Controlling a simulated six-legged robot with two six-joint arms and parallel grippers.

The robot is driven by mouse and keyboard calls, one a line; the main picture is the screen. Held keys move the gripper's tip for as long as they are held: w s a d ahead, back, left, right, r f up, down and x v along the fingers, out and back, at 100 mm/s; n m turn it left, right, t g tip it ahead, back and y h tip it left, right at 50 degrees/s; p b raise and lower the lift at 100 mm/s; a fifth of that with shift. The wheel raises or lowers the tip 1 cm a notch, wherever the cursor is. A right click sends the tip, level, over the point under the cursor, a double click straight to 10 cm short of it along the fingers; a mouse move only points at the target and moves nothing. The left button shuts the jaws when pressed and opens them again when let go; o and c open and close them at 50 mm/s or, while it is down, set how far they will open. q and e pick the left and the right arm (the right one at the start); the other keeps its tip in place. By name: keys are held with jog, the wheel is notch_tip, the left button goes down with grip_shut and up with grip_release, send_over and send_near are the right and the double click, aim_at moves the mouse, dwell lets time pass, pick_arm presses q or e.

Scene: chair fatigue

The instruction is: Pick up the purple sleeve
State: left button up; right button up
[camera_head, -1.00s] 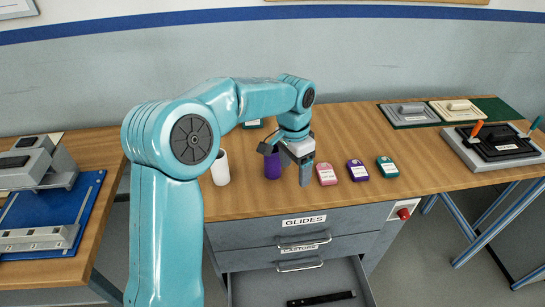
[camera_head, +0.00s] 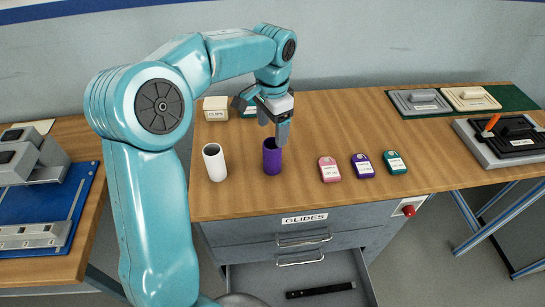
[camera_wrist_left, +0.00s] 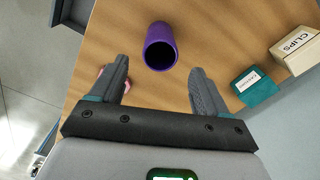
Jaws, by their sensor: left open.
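The purple sleeve (camera_head: 272,158) is an open-topped cylinder standing upright on the wooden table, near its front edge. In the left wrist view the purple sleeve (camera_wrist_left: 160,48) stands beyond the fingertips, about centred between them, with its dark opening facing the camera. My left gripper (camera_head: 277,128) is open and empty, with its fingers pointing down just above and behind the sleeve in the head view. Its two fingers (camera_wrist_left: 160,75) are spread apart in the left wrist view. My right gripper is not in view.
A white cylinder (camera_head: 214,163) stands left of the sleeve. Pink (camera_head: 329,169), purple (camera_head: 363,166) and green (camera_head: 392,163) labelled packs lie to the right. A clips box (camera_head: 216,108) and a teal box (camera_head: 249,112) stand behind. An open drawer (camera_head: 250,280) is below.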

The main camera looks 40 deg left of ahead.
aim_at(273, 152)
pick_arm(q)
notch_tip(273, 152, down, 4)
jog(key=shift+s+f, duration=0.15)
jog(key=shift+f, duration=0.1)
jog(key=f+p, duration=0.1)
jog(key=f, duration=0.4)
jog(key=shift+w, duration=0.2)
jog(key=c, duration=1.1)
